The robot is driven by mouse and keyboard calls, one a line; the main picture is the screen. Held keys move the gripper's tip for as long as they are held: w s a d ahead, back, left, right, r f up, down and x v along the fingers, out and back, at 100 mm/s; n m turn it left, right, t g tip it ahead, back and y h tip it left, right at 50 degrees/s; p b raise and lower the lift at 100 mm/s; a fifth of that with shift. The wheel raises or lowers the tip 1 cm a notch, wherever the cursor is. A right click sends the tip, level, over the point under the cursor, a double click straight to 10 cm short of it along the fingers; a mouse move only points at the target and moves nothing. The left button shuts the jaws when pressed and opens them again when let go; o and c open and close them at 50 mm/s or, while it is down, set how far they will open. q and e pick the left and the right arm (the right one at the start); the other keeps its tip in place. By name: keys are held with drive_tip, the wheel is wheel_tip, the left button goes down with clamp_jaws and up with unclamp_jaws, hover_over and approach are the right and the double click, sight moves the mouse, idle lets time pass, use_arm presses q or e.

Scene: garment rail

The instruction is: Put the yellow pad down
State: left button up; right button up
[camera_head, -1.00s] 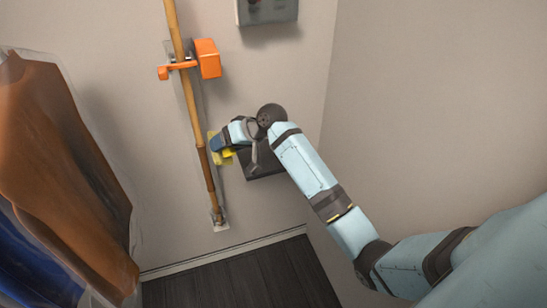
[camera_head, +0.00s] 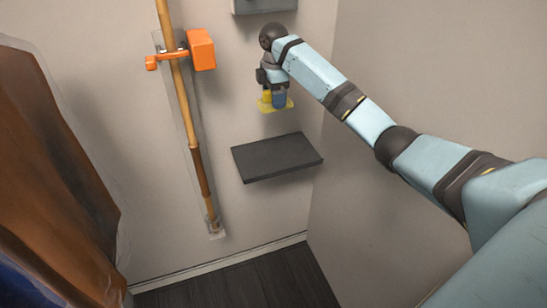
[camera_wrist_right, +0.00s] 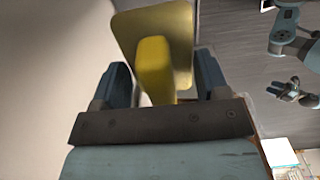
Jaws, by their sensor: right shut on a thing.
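The yellow pad (camera_head: 266,105) hangs level below my right gripper (camera_head: 274,97) in the head view, above the dark shelf and apart from it. In the right wrist view my right gripper (camera_wrist_right: 165,82) is shut on the pad's raised yellow grip (camera_wrist_right: 154,65). The pad's flat plate (camera_wrist_right: 180,25) lies beyond the fingertips. My left gripper (camera_wrist_right: 288,91) shows small at the right of the wrist view, apart from the pad; its jaw gap is too small to judge. It is outside the head view.
The dark wall shelf (camera_head: 277,158) is bare. Left of it a wooden pole (camera_head: 196,150) stands along the wall, with an orange clamp (camera_head: 201,50). A grey box (camera_head: 264,5) is above. Covered brown garments (camera_head: 45,170) hang at the left.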

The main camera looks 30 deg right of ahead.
hover_over(274, 156)
wheel_tip(274, 156, down, 16)
drive_tip(key=shift+f, duration=0.25)
wheel_tip(274, 156, down, 3)
drive_tip(key=shift+r+p, duration=0.1)
drive_tip(key=shift+p, duration=0.4)
drive_tip(key=shift+f, duration=0.2)
drive_tip(key=o, duration=0.9)
